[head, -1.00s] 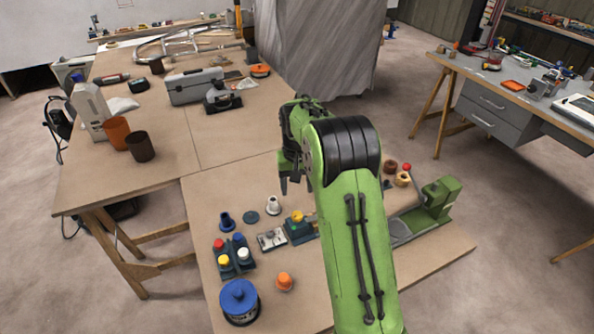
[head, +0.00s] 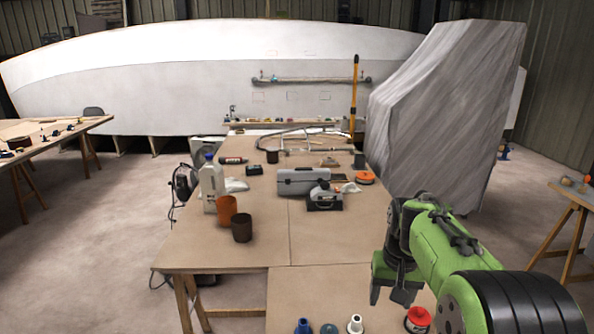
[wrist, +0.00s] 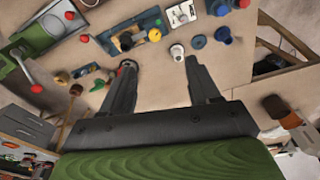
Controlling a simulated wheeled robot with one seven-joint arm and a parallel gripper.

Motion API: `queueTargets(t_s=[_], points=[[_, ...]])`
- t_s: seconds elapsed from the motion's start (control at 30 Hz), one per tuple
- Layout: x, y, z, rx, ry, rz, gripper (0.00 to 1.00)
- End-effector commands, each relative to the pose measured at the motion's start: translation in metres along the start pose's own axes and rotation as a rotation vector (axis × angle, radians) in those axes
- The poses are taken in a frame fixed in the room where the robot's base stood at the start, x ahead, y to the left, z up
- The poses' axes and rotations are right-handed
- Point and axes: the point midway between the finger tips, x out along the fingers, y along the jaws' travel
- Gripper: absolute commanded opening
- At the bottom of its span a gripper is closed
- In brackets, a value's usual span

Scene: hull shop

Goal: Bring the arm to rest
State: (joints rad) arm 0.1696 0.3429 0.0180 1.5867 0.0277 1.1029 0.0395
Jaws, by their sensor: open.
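My gripper (head: 389,294) hangs above the near tabletop at the lower right of the head view, at the end of my green and black arm. In the wrist view, my gripper (wrist: 160,64) has its two dark fingers spread wide apart, with nothing between them. A white fitting (wrist: 177,50) stands on the table beyond the fingertips, close to the right finger in the picture. It also shows at the bottom edge of the head view (head: 355,324). The fingers appear clear of the tabletop, and my forearm covers its right part in the head view.
The near tabletop (head: 300,285) has small fittings along its front. A green tool stand (wrist: 40,38) is at the wrist view's left. Cups, a bottle (head: 211,186) and a grey toolbox (head: 304,181) stand farther back. A draped grey shape (head: 440,110) rises behind my arm.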

Motion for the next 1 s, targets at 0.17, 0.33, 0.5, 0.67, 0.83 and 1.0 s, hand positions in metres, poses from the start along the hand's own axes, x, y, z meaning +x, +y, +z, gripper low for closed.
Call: queueTargets(t_s=[0.17, 0.33, 0.5, 0.67, 0.83, 1.0], points=[[-0.064, -0.014, 0.085, -0.077, 0.138, -0.014, 0.61], [-0.083, -0.016, 0.172, -0.144, 0.262, -0.035, 0.61], [-0.072, -0.014, 0.235, -0.195, 0.354, -0.057, 0.61], [-0.064, -0.013, 0.252, -0.211, 0.382, -0.065, 0.61], [-0.064, -0.013, 0.253, -0.211, 0.382, -0.065, 0.61], [-0.064, -0.013, 0.253, -0.211, 0.382, -0.065, 0.61]])
